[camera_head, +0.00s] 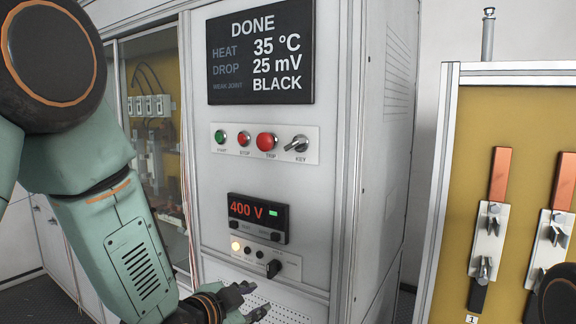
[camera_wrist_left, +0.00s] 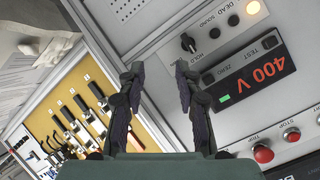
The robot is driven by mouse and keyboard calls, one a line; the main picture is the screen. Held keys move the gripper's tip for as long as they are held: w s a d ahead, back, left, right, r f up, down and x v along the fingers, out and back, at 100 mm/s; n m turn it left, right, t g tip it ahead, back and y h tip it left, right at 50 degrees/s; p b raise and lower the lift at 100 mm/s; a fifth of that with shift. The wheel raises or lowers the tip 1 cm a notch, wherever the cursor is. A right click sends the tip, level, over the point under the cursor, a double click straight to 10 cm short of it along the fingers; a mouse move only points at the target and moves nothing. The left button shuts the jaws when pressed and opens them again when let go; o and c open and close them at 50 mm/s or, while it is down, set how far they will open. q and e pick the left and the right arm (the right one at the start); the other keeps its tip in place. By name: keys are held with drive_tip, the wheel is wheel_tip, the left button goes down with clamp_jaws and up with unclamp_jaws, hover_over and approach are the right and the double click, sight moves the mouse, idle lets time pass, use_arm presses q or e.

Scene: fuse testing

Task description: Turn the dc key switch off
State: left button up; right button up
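The key switch (camera_head: 297,143), marked KEY, is at the right end of a white button strip on the grey cabinet in the head view. Its grey handle points to the upper right, tilted. My left gripper (camera_head: 252,301) is low in front of the cabinet, below the key switch and near the lower panel. Its fingers are apart with nothing between them; the left wrist view also shows the open fingers (camera_wrist_left: 157,72). The key switch does not show in the left wrist view. My right gripper is not in view.
Beside the key are TRIP (camera_head: 266,142), STOP (camera_head: 243,139) and green START (camera_head: 220,137) buttons. Below are a 400 V meter (camera_head: 258,217) and a black knob (camera_head: 273,268). A display (camera_head: 260,51) reads DONE. A yellow fuse board (camera_head: 456,195) stands right.

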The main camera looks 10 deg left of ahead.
use_arm(q)
drive_tip(key=w+d+r+m+t+h+p, duration=0.1)
drive_tip(key=r+m+t+p, duration=0.1)
drive_tip(key=r, duration=1.2)
drive_tip(key=w+r+m+t+h+p, duration=0.1)
drive_tip(key=w+r+m+t+p, duration=0.1)
drive_tip(key=r, duration=1.2)
drive_tip(key=shift+d+m+h+p, duration=0.35)
drive_tip(key=shift+m+p, duration=0.35)
drive_tip(key=shift+p, duration=0.5)
